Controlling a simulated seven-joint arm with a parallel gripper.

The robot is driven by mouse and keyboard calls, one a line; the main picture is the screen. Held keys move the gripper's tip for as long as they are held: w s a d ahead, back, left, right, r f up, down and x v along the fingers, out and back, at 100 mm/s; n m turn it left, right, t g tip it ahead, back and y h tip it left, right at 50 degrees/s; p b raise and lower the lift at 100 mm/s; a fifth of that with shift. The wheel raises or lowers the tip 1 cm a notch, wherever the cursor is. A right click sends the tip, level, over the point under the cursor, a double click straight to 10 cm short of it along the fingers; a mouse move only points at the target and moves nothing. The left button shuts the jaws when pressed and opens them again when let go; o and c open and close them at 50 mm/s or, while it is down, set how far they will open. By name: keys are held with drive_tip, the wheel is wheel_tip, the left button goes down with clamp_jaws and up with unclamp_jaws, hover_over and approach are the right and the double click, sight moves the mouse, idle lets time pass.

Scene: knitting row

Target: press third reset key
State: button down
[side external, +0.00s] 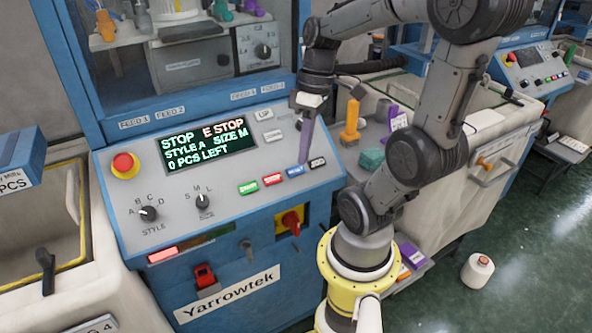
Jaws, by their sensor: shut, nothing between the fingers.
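The sloped grey control panel (222,205) of the blue Yarrowtek machine carries a row of keys at its lower right. From left they are a green key (248,187), a red key (272,179), a blue key (295,171) and a black key (318,162). The blue one is third; its small lettering is hard to read. My gripper (303,160) points down with its purple fingers shut and empty. Its tip is just above the blue key in the picture; I cannot tell whether it touches. The display (207,147) reads "STOP", "E STOP", "STYLE A", "SIZE M", "0 PCS LEFT".
A red mushroom button (123,163) on yellow sits at the panel's left. STYLE (148,213) and SIZE (202,201) knobs stand left of the keys. A red rotary switch (290,221) is below.

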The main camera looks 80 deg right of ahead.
sight(296, 171)
drive_tip(key=shift+s+d+f+m, duration=0.2)
drive_tip(key=shift+s+d+m, duration=0.15)
drive_tip(key=shift+d+m, duration=0.2)
drive_tip(key=shift+s+d+f+m, duration=0.2)
drive_tip(key=shift+s+d+m, duration=0.2)
drive_tip(key=shift+d, duration=0.2)
drive_tip(key=shift+w, duration=0.1)
drive_tip(key=shift+w+d+f, duration=0.65)
drive_tip(key=shift+f, duration=0.5)
drive_tip(key=shift+w+d+f, duration=0.6)
drive_tip(key=shift+w+f, duration=0.05)
drive_tip(key=shift+f, duration=0.5)
drive_tip(key=shift+w+d+f, duration=0.65)
drive_tip(key=shift+f, duration=0.5)
drive_tip(key=shift+w+d+f, duration=0.15)
drive_tip(key=shift+d+f, duration=0.05)
drive_tip(key=shift+f, duration=0.1)
drive_tip(key=shift+w+d+f, duration=0.15)
drive_tip(key=shift+f, duration=0.15)
drive_tip(key=shift+r, duration=0.1)
drive_tip(key=shift+s+a+r, duration=0.35)
drive_tip(key=shift+r, duration=0.2)
